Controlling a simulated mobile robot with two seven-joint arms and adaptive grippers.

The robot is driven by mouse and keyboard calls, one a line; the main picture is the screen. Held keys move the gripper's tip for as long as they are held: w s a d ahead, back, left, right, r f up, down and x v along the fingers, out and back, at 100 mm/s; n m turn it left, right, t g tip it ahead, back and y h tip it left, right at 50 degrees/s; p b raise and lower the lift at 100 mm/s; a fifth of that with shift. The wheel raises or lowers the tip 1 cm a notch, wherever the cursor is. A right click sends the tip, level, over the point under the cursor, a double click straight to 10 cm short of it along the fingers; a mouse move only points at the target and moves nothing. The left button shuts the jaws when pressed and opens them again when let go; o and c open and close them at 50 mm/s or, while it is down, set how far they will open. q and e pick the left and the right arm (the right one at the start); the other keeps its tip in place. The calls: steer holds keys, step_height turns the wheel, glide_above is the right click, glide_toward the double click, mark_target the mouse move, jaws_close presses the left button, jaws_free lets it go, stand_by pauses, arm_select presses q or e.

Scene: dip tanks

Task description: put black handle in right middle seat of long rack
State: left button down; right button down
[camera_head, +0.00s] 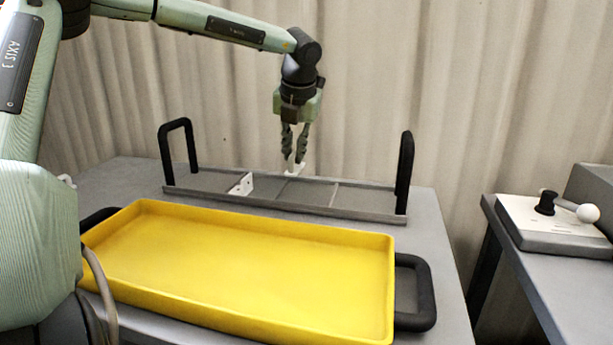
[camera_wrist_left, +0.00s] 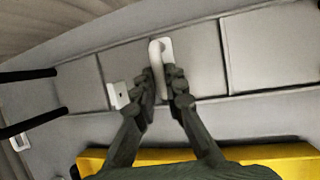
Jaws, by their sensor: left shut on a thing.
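The long rack (camera_head: 360,213) stands at the back of the table, with an upright black loop at each end and dividers along it. My left gripper (camera_head: 295,158) is above the rack's middle, pointing down and shut on a white piece (camera_head: 292,168). In the left wrist view, this white piece (camera_wrist_left: 160,62) has a rounded bar and sits between the fingertips (camera_wrist_left: 163,88). A white bracket with holes (camera_head: 243,184) sits in the rack left of the gripper; it also shows in the left wrist view (camera_wrist_left: 118,95). I see no separate black handle in the fingers. My right gripper is out of view.
A yellow tray (camera_head: 250,262), empty, lies in front of the rack, with black loops at its ends. At right, a second table holds a white panel (camera_head: 540,222) with a black knob and a white ball. A curtain hangs behind.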

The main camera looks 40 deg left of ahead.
arm_select(q)
steer(key=shift+w+d+f, duration=0.35)
steer(key=shift+d+f, duration=0.05)
steer(key=shift+d, duration=0.25)
steer(key=shift+w+d+f, duration=0.3)
steer(key=shift+d+f, duration=0.1)
steer(key=shift+d, duration=0.2)
step_height(320, 180, down, 4)
steer(key=shift+r+p, duration=0.1)
steer(key=shift+p, duration=0.25)
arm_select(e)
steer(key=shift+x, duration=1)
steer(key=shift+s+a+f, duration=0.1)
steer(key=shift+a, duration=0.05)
arm_select(q)
steer(key=shift+f+b, duration=0.2)
steer(key=shift+b, duration=0.1)
steer(key=c, duration=1.8)
jaws_free()
steer(key=shift+o, duration=1.1)
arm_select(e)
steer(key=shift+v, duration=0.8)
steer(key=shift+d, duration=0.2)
